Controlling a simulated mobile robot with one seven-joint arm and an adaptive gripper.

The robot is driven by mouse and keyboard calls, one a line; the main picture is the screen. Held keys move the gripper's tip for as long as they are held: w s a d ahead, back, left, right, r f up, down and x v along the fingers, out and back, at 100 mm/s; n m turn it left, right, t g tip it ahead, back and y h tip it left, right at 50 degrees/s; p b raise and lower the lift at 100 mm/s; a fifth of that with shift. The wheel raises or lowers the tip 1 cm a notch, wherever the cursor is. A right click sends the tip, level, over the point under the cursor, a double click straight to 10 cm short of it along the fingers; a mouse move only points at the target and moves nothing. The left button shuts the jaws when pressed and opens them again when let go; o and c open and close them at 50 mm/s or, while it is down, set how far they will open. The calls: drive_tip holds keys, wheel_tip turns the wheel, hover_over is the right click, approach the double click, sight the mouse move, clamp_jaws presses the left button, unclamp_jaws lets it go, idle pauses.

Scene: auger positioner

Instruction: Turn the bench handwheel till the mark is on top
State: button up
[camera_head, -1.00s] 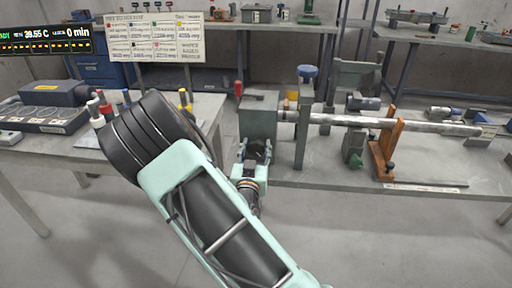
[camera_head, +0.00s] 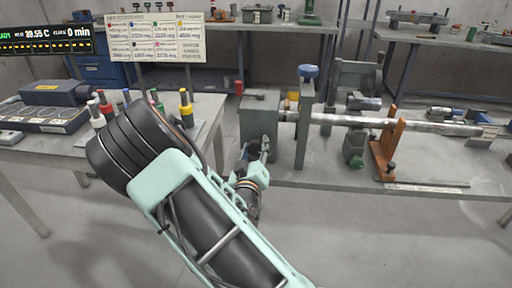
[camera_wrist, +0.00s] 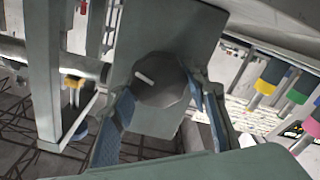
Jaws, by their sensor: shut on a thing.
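The bench handwheel (camera_wrist: 162,88) is a small dark faceted knob on the face of a grey box (camera_head: 259,102). A short white mark (camera_wrist: 145,78) shows on the knob's face, left of and slightly above its middle in the wrist view. My gripper (camera_head: 258,150) is at the front of the box, with its two blue-padded fingers on either side of the knob, shut on it. In the head view, my gripper hides most of the knob and I cannot make out the mark.
A long metal shaft (camera_head: 350,119) runs right from the box through a grey post (camera_head: 303,120) to an orange stand (camera_head: 386,145). Colour-capped tools (camera_head: 186,108) stand on the left table. The floor in front of the bench is clear.

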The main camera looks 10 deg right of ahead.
drive_tip(key=shift+n, duration=1.6)
drive_tip(key=o, duration=1.2)
drive_tip(key=shift+c, duration=0.2)
drive_tip(key=shift+s+a, duration=0.1)
drive_tip(key=v, duration=1.2)
